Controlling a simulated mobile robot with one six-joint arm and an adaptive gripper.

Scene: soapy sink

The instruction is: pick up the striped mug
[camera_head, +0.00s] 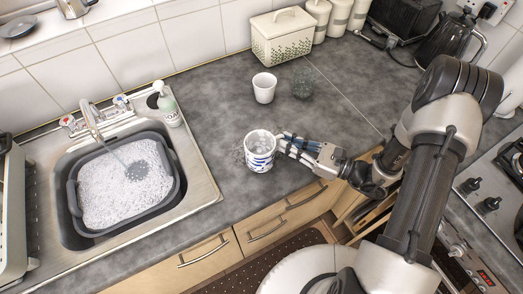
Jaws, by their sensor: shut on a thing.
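The striped mug (260,157) is white with blue bands and stands out over the grey counter, left of the arm. My gripper (285,143) reaches it from the right and is shut on its right side. The fingertips are partly hidden at the mug's rim and wall. The mug looks upright. I cannot tell whether its base touches the counter.
A white cup (264,88) and a clear glass (302,83) stand behind the mug. The sink (200,172) at left holds a grey basin (177,190) of suds. A bread bin (283,45) and kettle (447,40) stand at the back. Counter between mug and sink is clear.

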